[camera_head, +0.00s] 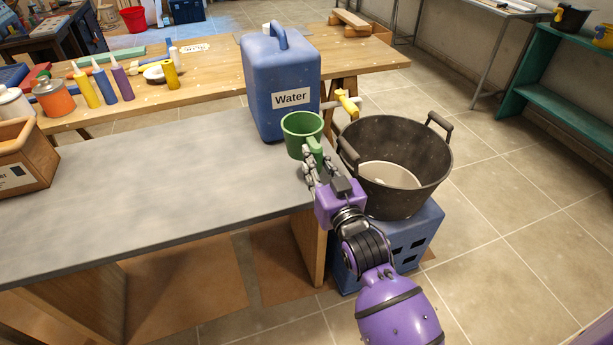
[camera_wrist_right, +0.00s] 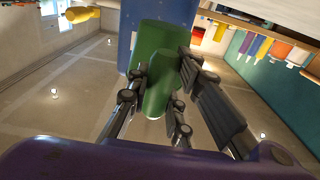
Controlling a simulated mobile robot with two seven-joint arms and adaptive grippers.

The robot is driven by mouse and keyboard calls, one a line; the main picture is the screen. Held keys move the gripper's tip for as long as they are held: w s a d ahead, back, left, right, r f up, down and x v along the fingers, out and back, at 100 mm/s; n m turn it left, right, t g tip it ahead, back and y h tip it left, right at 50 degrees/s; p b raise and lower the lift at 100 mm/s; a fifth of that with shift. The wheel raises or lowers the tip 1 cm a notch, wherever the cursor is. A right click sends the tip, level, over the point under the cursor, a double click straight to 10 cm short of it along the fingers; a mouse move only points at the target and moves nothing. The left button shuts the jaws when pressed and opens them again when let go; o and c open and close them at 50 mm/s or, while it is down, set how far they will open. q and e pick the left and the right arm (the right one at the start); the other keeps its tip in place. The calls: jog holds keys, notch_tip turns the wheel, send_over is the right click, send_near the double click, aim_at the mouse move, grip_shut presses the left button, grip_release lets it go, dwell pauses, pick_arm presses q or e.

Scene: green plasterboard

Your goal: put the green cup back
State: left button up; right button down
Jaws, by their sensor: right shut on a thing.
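The green cup (camera_head: 301,130) is near the right end of the grey table, in front of the blue water container (camera_head: 282,80). My right gripper (camera_head: 313,160) is shut on the cup's handle. In the right wrist view the green handle (camera_wrist_right: 158,92) lies between the fingers of the right gripper (camera_wrist_right: 155,100), with the blue container (camera_wrist_right: 165,12) behind it. The cup looks upright. I cannot tell whether its bottom touches the table. My left gripper is not in view.
The grey table (camera_head: 150,190) is mostly clear. A wooden box (camera_head: 22,155) stands at its left. A dark bucket (camera_head: 400,150) sits on a blue crate (camera_head: 425,232) right of the table. A yellow tap (camera_head: 347,102) sticks out from the container. Behind, a wooden bench (camera_head: 215,85) holds bottles.

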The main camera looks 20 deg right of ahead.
jog(key=w+f, duration=0.1)
jog(key=f, duration=0.1)
jog(key=w+a+f, duration=0.1)
jog(key=w+f, duration=0.1)
jog(key=shift+a+f, duration=0.1)
jog(key=shift+a, duration=0.05)
jog(key=shift+f+b, duration=0.35)
jog(key=shift+f, duration=1.05)
jog(key=shift+f, duration=0.2)
jog(key=c, duration=1.6)
grip_release()
jog(key=shift+o, duration=0.2)
jog(key=shift+r, duration=0.15)
jog(key=s, duration=1.2)
jog(key=shift+d+b, duration=0.2)
jog(key=shift+b, duration=0.1)
jog(key=shift+f, duration=0.2)
